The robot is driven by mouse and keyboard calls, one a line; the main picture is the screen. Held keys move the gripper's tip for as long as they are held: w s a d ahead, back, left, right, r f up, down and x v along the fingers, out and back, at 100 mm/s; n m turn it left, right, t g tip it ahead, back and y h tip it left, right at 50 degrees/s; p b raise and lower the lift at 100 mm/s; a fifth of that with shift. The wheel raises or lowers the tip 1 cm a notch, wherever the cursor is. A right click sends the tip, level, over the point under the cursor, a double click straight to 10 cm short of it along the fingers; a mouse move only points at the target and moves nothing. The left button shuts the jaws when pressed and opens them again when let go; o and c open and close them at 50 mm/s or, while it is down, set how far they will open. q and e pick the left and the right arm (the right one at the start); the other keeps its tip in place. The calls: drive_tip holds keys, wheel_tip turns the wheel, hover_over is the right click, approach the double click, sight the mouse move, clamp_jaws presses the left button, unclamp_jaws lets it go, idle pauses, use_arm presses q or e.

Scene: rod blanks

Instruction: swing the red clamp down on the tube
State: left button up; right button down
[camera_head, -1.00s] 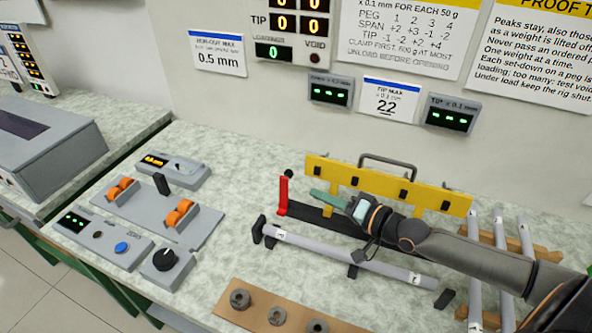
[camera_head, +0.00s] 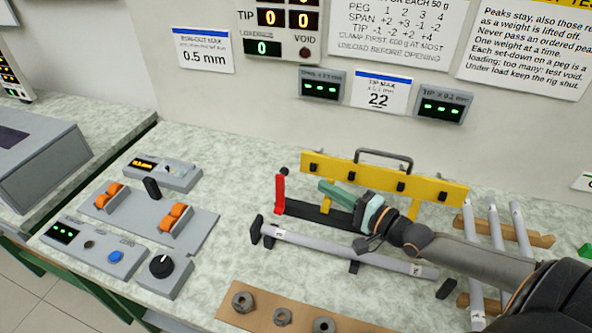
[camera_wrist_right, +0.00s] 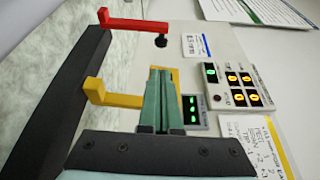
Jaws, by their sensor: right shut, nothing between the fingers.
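The red clamp (camera_head: 280,194) stands upright at the left end of the rig's black bar (camera_head: 318,213), with a black knob at its top. In the right wrist view the red clamp (camera_wrist_right: 135,23) sticks out from the black beam. The grey tube (camera_head: 330,246) lies in front of the bar, on black rests. My right gripper (camera_head: 326,188), with green fingers, is shut and empty above the bar, to the right of the clamp and apart from it. Its fingers (camera_wrist_right: 160,82) also show in the wrist view. My left gripper is not in view.
A yellow rail (camera_head: 385,181) with a dark handle stands behind my right gripper. A brown board (camera_head: 262,318) with ring weights lies in front. Grey switch boxes (camera_head: 162,172) stand left. Several tubes lie on a wooden rack (camera_head: 540,240) at right.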

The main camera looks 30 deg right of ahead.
sight(282, 189)
drive_tip(key=x, duration=1)
drive_tip(key=shift+b, duration=0.35)
drive_tip(key=shift+s, duration=0.1)
drive_tip(key=shift+s+a+r+n, duration=0.1)
drive_tip(key=shift+a+r+n, duration=0.1)
drive_tip(key=shift+n, duration=0.1)
